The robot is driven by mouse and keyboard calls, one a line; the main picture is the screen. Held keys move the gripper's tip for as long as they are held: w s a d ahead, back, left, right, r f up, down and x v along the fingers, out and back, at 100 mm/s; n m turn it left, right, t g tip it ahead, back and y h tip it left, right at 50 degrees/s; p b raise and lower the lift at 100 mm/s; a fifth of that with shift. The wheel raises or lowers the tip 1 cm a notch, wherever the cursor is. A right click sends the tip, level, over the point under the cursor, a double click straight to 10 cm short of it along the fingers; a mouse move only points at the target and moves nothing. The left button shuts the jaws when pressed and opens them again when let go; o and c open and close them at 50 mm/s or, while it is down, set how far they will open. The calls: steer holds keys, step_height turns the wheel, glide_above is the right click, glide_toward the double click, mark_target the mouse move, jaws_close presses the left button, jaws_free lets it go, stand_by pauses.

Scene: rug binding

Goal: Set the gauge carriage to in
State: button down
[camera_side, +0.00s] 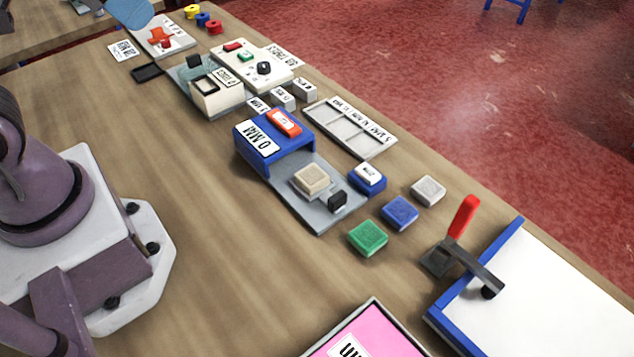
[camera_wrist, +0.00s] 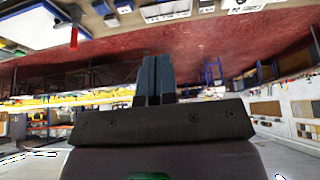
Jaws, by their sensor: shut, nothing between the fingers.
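The gauge appears to be the grey baseplate (camera_side: 318,212) with a blue bridge (camera_side: 270,162) over its far end, in the side view. The bridge carries a white "0 MM" label and an orange piece (camera_side: 284,122). A beige block (camera_side: 311,179) and a small black block (camera_side: 338,199) sit on the plate, outside the bridge. I cannot tell for certain which piece is the carriage. My gripper (camera_wrist: 156,62) is shut and empty in the wrist view, apart from the table items. Its fingers do not show in the side view.
Green (camera_side: 368,238), blue (camera_side: 400,212) and pale (camera_side: 428,190) blocks lie near the plate. A red-handled lever clamp (camera_side: 463,217) stands beside a blue-edged white board (camera_side: 560,300). A grey divided tray (camera_side: 350,130) lies behind. Bare wood is clear left of the gauge.

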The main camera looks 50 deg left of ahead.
steer(key=c, duration=1.4)
jaws_free()
steer(key=shift+d+f, duration=0.15)
steer(key=o, duration=0.3)
steer(key=w+d+f+g, duration=0.1)
steer(key=w+d+f, duration=0.1)
steer(key=w+d+f+m+g, duration=0.1)
steer(key=w+d+f+g, duration=0.1)
steer(key=w+f, duration=0.1)
steer(key=w+d+f+m+g, duration=0.1)
steer(key=w+d+f, duration=0.1)
steer(key=w+f, duration=0.1)
steer(key=shift+d+g, duration=0.2)
steer(key=shift+g, duration=0.1)
steer(key=n+g, duration=0.1)
steer(key=n, duration=0.1)
glide_toward(337, 195)
step_height(337, 195, down, 10)
steer(key=shift+d+f, duration=0.1)
steer(key=shift+f, duration=0.05)
jaws_close()
